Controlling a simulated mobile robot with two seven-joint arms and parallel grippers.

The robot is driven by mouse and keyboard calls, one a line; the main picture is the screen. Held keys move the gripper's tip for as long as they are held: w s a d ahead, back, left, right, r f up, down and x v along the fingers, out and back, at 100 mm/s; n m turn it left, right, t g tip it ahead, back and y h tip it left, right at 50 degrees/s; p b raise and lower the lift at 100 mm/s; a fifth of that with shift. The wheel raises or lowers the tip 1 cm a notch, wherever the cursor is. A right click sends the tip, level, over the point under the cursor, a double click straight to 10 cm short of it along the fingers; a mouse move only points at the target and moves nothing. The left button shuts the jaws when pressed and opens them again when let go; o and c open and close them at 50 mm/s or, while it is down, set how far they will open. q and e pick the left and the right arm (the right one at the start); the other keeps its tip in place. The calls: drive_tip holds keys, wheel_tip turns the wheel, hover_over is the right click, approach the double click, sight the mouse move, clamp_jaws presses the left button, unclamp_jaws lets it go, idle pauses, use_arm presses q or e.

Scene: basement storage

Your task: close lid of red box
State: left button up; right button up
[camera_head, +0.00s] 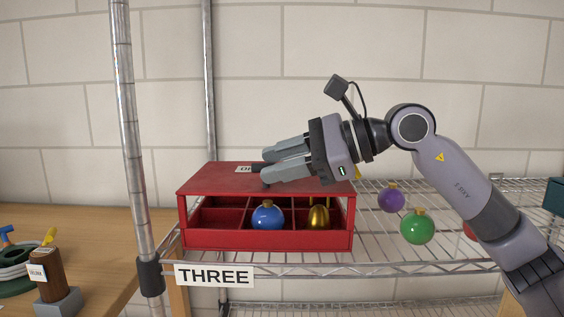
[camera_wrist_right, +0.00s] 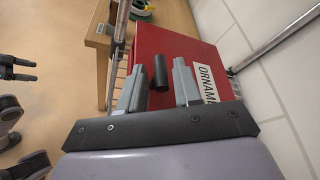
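The red box (camera_head: 267,240) stands on the wire shelf, with its compartments showing through an open gap at the front. Its red lid (camera_head: 207,183) is over the compartments, its front edge above the front wall. A blue ball (camera_head: 267,216) and a gold ornament (camera_head: 318,217) sit inside. My right gripper (camera_head: 268,166) is above the lid, fingers apart. In the right wrist view, the fingers (camera_wrist_right: 158,85) are on either side of the lid's dark handle (camera_wrist_right: 160,72); contact cannot be told. My left gripper is not seen in the head view.
A purple ball (camera_head: 391,199) and a green ball (camera_head: 417,227) are on the wire shelf (camera_head: 375,252) right of the box. A red ball is partly behind my right arm. A metal post (camera_head: 131,120) rises at the left, beside a wooden table (camera_head: 70,220) with items.

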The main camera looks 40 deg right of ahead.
sight(324, 192)
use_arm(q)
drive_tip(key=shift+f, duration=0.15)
use_arm(e)
drive_tip(key=shift+s+d, duration=0.1)
drive_tip(key=shift+d, duration=0.05)
drive_tip(key=b+v, duration=0.1)
drive_tip(key=v, duration=0.4)
drive_tip(key=shift+s+d+b, duration=0.25)
drive_tip(key=shift+b, duration=0.15)
drive_tip(key=shift+s+d+r, duration=0.3)
drive_tip(key=shift+s+r, duration=0.1)
drive_tip(key=shift+s, duration=0.05)
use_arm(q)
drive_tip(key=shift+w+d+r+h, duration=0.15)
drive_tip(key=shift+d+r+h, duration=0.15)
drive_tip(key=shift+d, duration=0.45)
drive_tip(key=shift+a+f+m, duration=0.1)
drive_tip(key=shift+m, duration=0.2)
